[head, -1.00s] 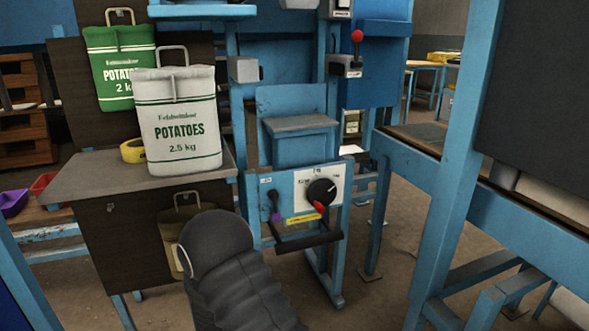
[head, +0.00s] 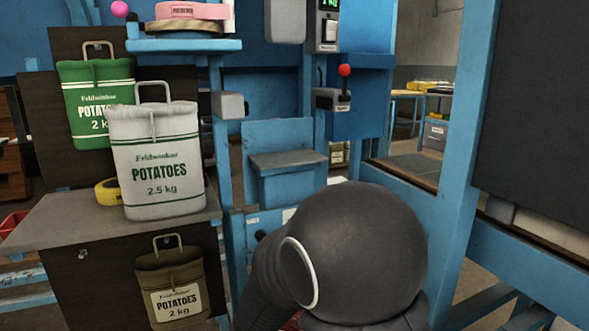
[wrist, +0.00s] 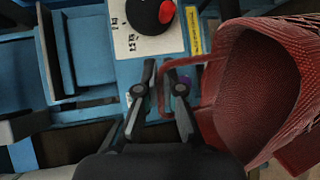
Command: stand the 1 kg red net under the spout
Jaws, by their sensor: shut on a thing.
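The red net (wrist: 265,85) is on the right of the wrist view, its mouth open and dark inside. My gripper (wrist: 160,70) is shut on its red handle loop (wrist: 190,65), and the net hangs beside the fingers. In the head view my dark arm hides the gripper and most of the net; only a scrap of red shows at the bottom edge. A grey block (head: 285,20), possibly the spout, is above a grey-topped blue ledge (head: 288,160). The ledge is empty and also shows in the wrist view (wrist: 90,50).
A white 2.5 kg potato sack (head: 155,165) stands on the side table (head: 40,230) at left, near yellow tape (head: 107,192). A green sack (head: 95,100) and a brown sack (head: 172,285) hang on boards. Blue frame posts flank the ledge. A dial (wrist: 150,15) is near my gripper.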

